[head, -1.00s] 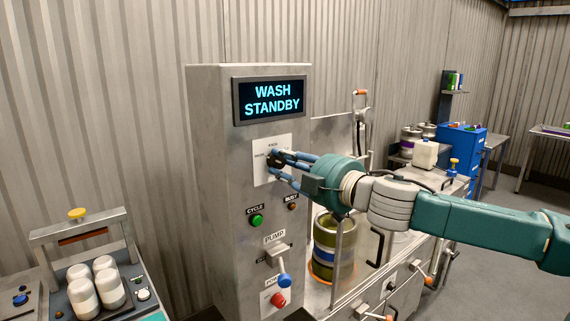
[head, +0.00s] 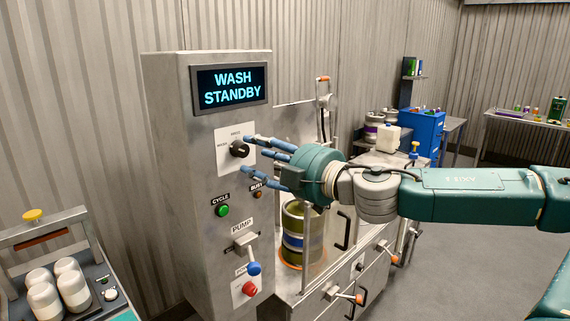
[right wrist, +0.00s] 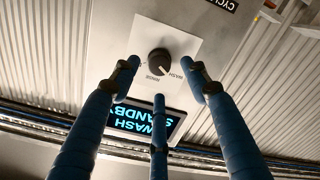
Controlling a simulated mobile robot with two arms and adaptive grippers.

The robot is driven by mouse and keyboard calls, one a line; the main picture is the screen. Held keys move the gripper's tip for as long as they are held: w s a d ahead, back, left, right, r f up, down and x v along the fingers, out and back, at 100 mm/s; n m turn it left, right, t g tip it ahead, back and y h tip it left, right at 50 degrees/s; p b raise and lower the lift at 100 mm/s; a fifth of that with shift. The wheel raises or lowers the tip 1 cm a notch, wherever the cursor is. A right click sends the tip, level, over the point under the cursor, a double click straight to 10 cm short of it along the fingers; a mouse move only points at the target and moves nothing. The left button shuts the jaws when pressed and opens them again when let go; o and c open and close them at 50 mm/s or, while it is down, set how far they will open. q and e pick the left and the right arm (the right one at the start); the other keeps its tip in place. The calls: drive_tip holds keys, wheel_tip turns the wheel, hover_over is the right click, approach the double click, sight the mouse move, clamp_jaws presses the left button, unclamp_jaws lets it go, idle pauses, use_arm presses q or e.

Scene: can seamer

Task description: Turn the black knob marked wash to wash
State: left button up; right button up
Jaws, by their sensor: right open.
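The black knob (head: 239,149) sits on a white label plate (head: 223,160) on the grey cabinet's front. It also shows in the right wrist view (right wrist: 159,62), which is upside down. The display (head: 231,87) reads WASH STANDBY. My right gripper (head: 252,157) is open and empty, its blue fingers spread just to the right of the knob and apart from it. In the wrist view the fingers (right wrist: 160,75) frame the knob. My left gripper is not in view.
Below the knob are a green CYCLE button (head: 222,210), a blue-ended PUMP lever (head: 253,268) and a red button (head: 249,289). A keg (head: 292,240) stands right of the cabinet, under my arm. White cans (head: 73,290) stand at lower left.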

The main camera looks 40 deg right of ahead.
drive_tip(key=s+d, duration=0.1)
drive_tip(key=s, duration=0.6)
drive_tip(key=shift+s, duration=0.35)
drive_tip(key=shift+r, duration=0.1)
